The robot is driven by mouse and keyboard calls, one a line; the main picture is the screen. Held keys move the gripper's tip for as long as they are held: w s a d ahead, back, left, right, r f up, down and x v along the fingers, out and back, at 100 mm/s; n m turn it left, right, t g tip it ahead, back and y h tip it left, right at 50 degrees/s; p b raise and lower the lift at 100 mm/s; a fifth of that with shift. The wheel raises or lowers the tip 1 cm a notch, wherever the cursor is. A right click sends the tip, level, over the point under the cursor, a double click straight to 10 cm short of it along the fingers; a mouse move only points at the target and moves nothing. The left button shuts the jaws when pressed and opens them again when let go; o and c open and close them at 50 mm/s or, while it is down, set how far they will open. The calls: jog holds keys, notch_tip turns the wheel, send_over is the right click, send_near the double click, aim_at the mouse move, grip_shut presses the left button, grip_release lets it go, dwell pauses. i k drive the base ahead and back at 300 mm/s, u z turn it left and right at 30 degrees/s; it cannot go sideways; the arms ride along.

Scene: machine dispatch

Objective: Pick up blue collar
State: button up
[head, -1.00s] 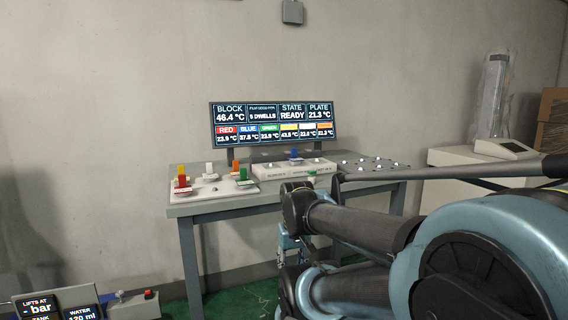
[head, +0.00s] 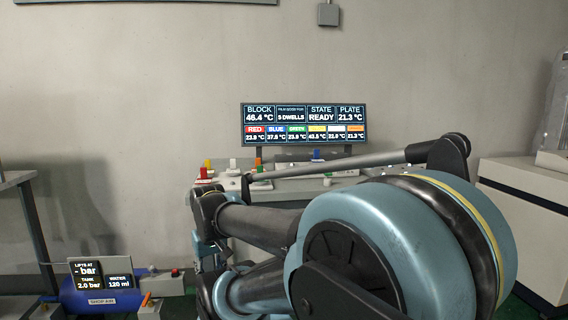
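A blue piece (head: 317,155), which looks like the blue collar, stands upright on the pale block unit at the back of the bench, just below the display. It is small and its lower part is hard to make out. My arm crosses the foreground and covers much of the bench. My gripper (head: 208,262) hangs at the near left side of the bench, in front of and below the blue piece and well apart from it. Arm links partly hide it, and its fingers are too small to read.
The display (head: 304,124) stands behind the bench. Red-yellow (head: 206,169), white (head: 232,164) and orange (head: 258,164) pieces stand left of the blue one. A blue tank unit (head: 100,295) is at lower left, and a white cabinet (head: 525,190) at right.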

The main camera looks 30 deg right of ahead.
aim_at(317, 157)
jog(key=u, duration=0.15)
jog(key=k, duration=1.2)
jog(key=z, duration=1.4)
jog(key=i, duration=1)
